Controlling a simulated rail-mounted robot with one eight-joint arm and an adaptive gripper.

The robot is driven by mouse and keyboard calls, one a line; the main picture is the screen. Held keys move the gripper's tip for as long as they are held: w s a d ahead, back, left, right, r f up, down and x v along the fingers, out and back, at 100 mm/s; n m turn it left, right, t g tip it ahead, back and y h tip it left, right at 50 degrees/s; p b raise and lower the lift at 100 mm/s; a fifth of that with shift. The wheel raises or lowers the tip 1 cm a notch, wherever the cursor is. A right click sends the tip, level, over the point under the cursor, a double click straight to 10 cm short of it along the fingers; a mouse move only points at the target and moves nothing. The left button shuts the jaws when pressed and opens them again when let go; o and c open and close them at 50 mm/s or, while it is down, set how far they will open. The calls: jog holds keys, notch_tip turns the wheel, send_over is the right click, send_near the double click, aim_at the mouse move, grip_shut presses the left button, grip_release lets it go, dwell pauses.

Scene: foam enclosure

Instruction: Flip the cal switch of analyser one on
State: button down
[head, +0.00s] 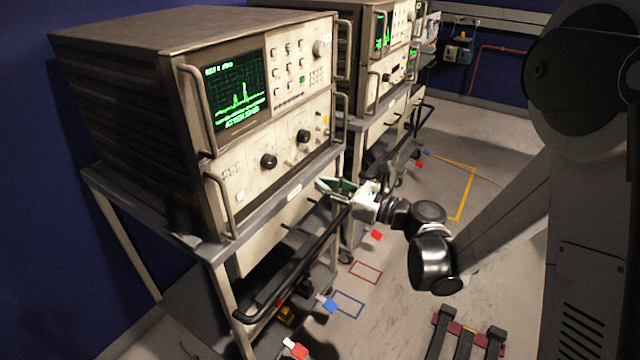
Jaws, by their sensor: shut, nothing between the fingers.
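The nearest analyser (120,110) stands on a grey cart (190,240) at the left, its screen (237,92) lit with a green trace. I cannot read which analyser is numbered one. Its lower front panel (255,165) carries two large black knobs and several small controls. The cal switch is too small to tell apart, and so is its position. My gripper (322,187) is shut and empty, in front of the cart's right front corner and below the lower panel's right part. It looks apart from the panel.
A second analyser (374,50) stands on another cart behind the first. Cart handles (300,262) jut towards the aisle. Small red, blue and white blocks (328,305) show low around the carts. The floor (400,310) has coloured outlines and open room.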

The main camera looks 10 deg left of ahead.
aim_at(286, 169)
jog(key=b+x, duration=0.1)
jog(key=x, duration=0.7)
jog(key=shift+f, duration=0.1)
jog(key=shift+d, duration=0.1)
